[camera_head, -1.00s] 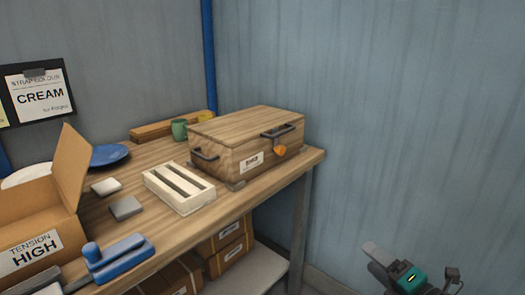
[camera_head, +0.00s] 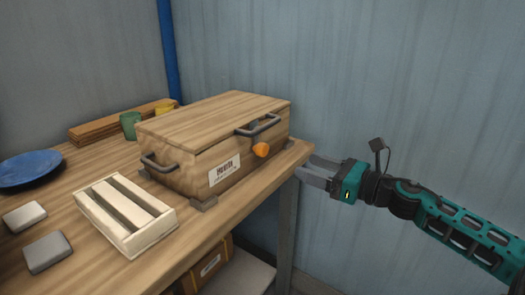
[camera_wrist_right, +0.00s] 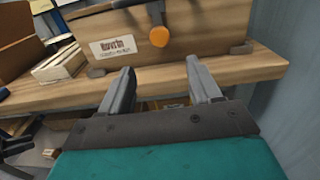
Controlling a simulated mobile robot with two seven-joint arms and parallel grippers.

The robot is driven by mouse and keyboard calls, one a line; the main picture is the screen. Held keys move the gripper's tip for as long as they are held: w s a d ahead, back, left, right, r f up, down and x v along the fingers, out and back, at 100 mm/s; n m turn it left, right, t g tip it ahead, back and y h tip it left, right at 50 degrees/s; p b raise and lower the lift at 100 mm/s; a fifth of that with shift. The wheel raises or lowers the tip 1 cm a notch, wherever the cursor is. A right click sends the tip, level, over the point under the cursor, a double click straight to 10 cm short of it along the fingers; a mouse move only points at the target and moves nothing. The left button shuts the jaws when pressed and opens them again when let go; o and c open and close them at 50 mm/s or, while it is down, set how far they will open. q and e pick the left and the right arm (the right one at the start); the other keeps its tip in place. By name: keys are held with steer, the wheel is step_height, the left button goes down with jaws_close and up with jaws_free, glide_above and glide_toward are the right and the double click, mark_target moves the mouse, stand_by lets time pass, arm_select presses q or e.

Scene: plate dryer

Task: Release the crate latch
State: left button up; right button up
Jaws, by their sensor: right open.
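The wooden crate (camera_head: 195,165) stands shut on the workbench, with its lid down. An orange latch knob (camera_head: 261,150) hangs on its front near the right end, below a grey handle. The orange knob (camera_wrist_right: 158,37) also shows in the right wrist view, ahead of and beyond the fingertips. My right gripper (camera_head: 312,169) comes in from the right, beside the bench's right end. Its two fingers (camera_wrist_right: 162,80) are apart with nothing between them, short of the crate and touching nothing that I can see.
A cream slatted tray (camera_head: 126,212) stands left of the crate. Grey blocks (camera_head: 47,251), a blue plate (camera_head: 30,168) and a green cup (camera_head: 130,125) are on the bench. The bench's front edge lies between my gripper and the crate. A blue-grey wall is behind.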

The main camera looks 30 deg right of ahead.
mark_target(266, 152)
steer(key=x, duration=0.9)
steer(key=shift+r, duration=0.1)
steer(key=shift+x, duration=1.6)
steer(key=shift+c, duration=0.4)
steer(key=c, duration=1)
steer(key=shift+o, duration=0.2)
